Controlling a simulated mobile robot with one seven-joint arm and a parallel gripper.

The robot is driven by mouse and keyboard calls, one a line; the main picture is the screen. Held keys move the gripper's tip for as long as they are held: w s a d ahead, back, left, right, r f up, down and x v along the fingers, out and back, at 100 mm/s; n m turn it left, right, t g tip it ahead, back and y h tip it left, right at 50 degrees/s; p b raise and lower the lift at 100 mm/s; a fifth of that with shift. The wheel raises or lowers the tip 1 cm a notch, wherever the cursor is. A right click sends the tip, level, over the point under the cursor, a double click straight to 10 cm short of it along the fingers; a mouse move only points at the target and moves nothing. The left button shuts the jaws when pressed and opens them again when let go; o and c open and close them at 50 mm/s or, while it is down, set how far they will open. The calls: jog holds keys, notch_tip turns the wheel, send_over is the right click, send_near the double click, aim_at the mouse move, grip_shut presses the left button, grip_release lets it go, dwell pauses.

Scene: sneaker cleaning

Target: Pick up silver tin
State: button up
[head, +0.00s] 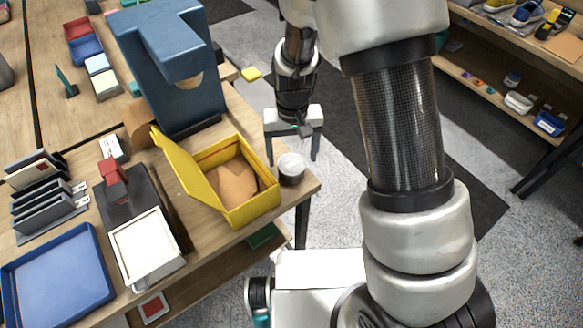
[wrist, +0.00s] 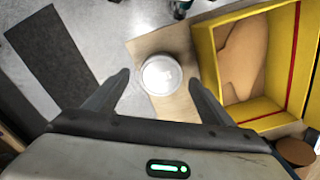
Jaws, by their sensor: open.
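The silver tin (head: 291,169) is a small round container with a pale lid. It stands at the table corner, just right of the open yellow box (head: 252,205). In the wrist view the tin (wrist: 161,74) shows from above, between and beyond the fingertips. My gripper (head: 292,160) is open, with its two fingers pointing down around the tin's place in the head view. In the wrist view the open fingers (wrist: 160,80) stand to the left and right of the tin, with gaps on both sides. I cannot tell the exact height of the fingertips over the table.
The yellow box, also in the wrist view (wrist: 219,55), stands close beside the right finger. A blue machine (head: 172,70) rises behind it. A blue tray (head: 57,277) and a white-topped container (head: 146,250) lie to the left. The table (head: 307,186) ends right beside the tin.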

aim_at(291, 162)
jog(key=f, duration=0.5)
jog(key=shift+w+a+f, duration=0.15)
jog(key=shift+w, duration=0.15)
jog(key=c, duration=1)
